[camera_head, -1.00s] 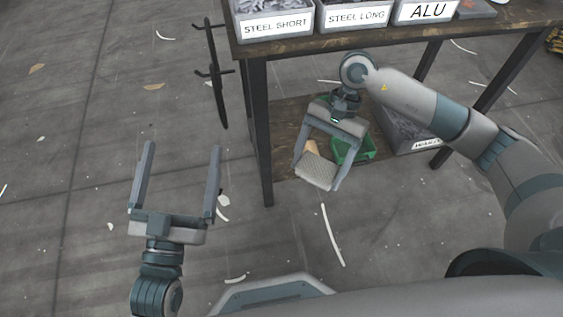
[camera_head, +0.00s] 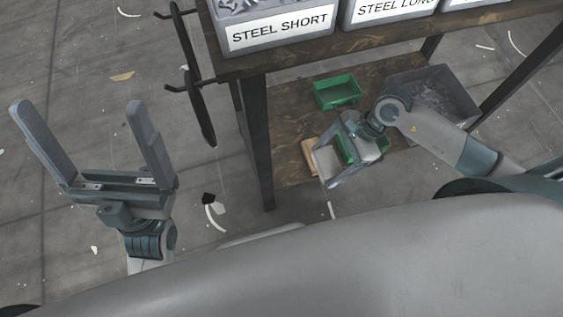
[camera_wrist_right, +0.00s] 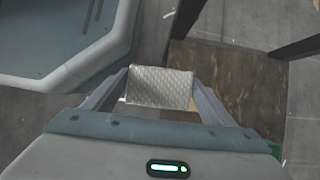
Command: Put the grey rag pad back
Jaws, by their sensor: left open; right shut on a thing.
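The grey rag pad (camera_wrist_right: 160,87) has a quilted surface and sits between the two fingers of my right gripper (camera_wrist_right: 160,92) in the right wrist view. My right gripper (camera_head: 334,172) is shut on it, just in front of the lower shelf (camera_head: 287,113) in the head view. There the pad shows only as a pale patch beside the fingers, partly hidden by the gripper. My left gripper (camera_head: 78,106) is open and empty, over the floor at the left, well away from the shelf.
A green bin (camera_head: 338,91) and a grey scrap bin (camera_head: 438,92) stand on the lower shelf. A tan wooden piece (camera_head: 308,153) lies near its front left. A dark table leg (camera_head: 259,145) stands left of my right gripper. Labelled bins (camera_head: 275,30) line the tabletop.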

